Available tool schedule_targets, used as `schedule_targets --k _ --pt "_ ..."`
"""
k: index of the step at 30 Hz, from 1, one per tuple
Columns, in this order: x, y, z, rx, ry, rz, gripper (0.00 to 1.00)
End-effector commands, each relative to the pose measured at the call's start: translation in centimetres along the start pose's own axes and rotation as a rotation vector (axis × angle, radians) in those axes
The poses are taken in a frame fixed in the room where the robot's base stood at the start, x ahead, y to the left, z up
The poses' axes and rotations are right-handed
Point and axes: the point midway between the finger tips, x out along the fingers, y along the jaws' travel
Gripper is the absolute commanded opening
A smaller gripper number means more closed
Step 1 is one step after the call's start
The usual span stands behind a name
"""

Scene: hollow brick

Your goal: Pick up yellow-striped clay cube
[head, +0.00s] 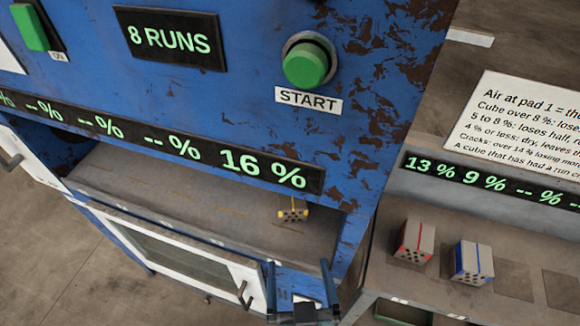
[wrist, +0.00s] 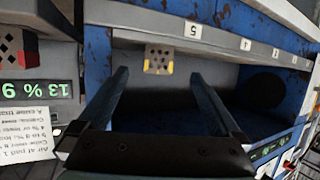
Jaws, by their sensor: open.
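The yellow-striped clay cube (head: 293,214) sits inside the open bay of the blue machine, near the bay's right end. It is grey with dark holes and yellow marks. In the wrist view the cube (wrist: 158,59) appears ahead of the fingertips, roughly centred between them. My gripper (head: 299,268) is open and empty at the front of the bay, below the cube in the head view. Its two fingers (wrist: 160,75) are spread wide in the wrist view, and neither appears to touch the cube.
A red-striped cube (head: 414,241) and a blue-striped cube (head: 471,262) stand on the shelf at right. The blue machine (head: 240,110) has a green START button (head: 305,64) and a percent display (head: 262,168). A white-framed door (head: 180,262) hangs below the bay. Bay floor left of the cube is clear.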

Motion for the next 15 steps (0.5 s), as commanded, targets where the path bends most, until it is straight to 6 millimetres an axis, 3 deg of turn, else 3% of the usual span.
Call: schedule_targets --k 5,15 --pt "0.5 0.1 -0.1 0.002 -0.005 0.001 1.00" --pt "5.7 0.1 -2.2 0.000 -0.003 0.002 1.00"
